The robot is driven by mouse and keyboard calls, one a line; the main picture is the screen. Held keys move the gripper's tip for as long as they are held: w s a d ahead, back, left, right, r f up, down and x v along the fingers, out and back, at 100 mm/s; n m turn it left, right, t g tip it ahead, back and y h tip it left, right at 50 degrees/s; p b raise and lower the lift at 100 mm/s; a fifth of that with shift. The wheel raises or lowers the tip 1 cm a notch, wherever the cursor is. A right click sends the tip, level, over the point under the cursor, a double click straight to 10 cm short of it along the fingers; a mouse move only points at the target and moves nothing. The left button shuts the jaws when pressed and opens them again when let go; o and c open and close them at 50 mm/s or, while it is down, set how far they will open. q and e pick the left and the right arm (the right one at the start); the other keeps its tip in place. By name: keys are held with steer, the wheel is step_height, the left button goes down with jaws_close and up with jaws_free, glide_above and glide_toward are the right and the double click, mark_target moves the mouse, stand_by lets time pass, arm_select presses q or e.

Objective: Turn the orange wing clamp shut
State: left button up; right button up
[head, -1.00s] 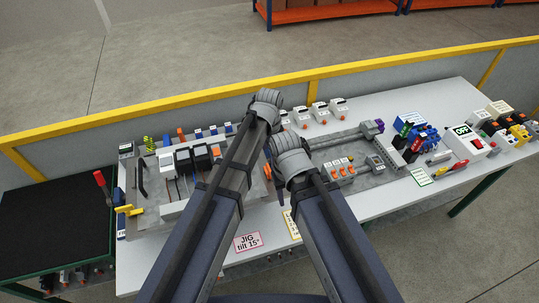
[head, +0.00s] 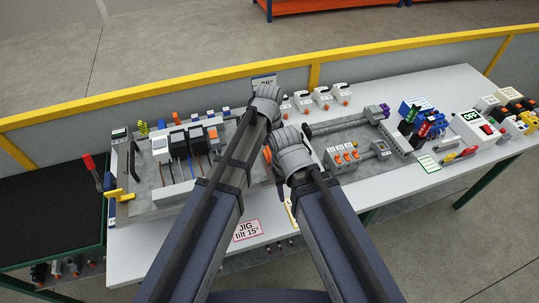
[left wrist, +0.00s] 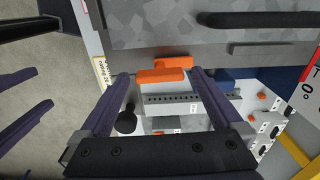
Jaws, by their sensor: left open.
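The orange wing clamp (left wrist: 163,75) shows in the left wrist view as a blocky orange wing at the edge of a grey speckled plate. My left gripper (left wrist: 160,72) is open, with one dark purple finger on each side of the wing. Contact cannot be told. In the head view a bit of orange (head: 267,155) shows between my two wrists; the left gripper's fingers are hidden behind its wrist. My right gripper (left wrist: 44,88) shows its two fingers apart at the left edge of the left wrist view, empty. In the head view its wrist hides it.
A row of white devices (head: 322,95) stands behind my wrists. A grey rail panel (head: 350,125) and the OFF box (head: 472,128) lie to the right. A yellow-topped barrier (head: 400,68) runs behind the table.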

arm_select(q)
steer(key=shift+f, duration=0.15)
steer(key=shift+c, duration=0.2)
steer(key=c, duration=1.3)
